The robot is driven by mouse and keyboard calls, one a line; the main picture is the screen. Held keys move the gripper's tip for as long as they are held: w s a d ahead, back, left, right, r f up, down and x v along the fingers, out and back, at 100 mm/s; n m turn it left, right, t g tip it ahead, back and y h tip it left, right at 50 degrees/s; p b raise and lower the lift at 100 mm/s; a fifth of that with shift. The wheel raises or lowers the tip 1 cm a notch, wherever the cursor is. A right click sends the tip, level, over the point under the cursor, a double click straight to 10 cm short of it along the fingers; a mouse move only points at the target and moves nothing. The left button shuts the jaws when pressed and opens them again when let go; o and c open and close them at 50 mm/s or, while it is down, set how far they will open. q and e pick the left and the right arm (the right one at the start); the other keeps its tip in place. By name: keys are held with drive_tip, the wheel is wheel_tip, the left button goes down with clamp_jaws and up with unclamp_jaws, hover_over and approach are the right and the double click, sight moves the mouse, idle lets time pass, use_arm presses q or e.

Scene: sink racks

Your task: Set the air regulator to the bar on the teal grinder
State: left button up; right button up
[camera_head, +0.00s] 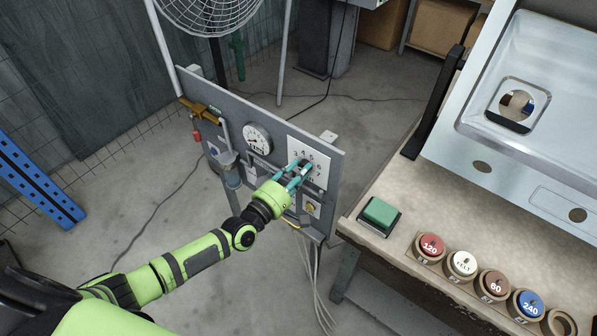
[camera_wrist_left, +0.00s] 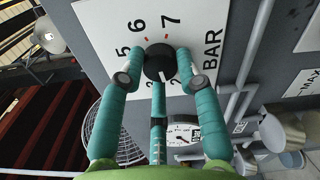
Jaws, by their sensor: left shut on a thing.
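My left gripper (camera_head: 302,170) is at the white regulator scale plate (camera_head: 321,173) on the grey panel. In the left wrist view its teal fingers (camera_wrist_left: 160,75) are closed around the black knob (camera_wrist_left: 157,60). The plate (camera_wrist_left: 112,22) shows 5, 6, 7 and "BAR" around the knob; a small white mark shows on the knob, but which number it points at is unclear. A round pressure gauge (camera_head: 257,139) sits left of the plate and shows in the wrist view too (camera_wrist_left: 183,134). I cannot make out a teal grinder. My right gripper is out of view.
A workbench stands to the right with a green block (camera_head: 380,212) and several round labelled discs, including a red "120" (camera_head: 430,245) and a blue "240" (camera_head: 528,304). A metal sink (camera_head: 550,95) is behind. A filter bowl (camera_head: 230,170) and pipes are on the panel's left. A fan (camera_head: 212,12) stands behind.

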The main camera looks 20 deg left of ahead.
use_arm(q)
drive_tip(key=shift+r+m, duration=0.15)
drive_tip(key=shift+m, duration=16.25)
drive_tip(key=o, duration=1.1)
drive_tip(key=shift+o, duration=0.2)
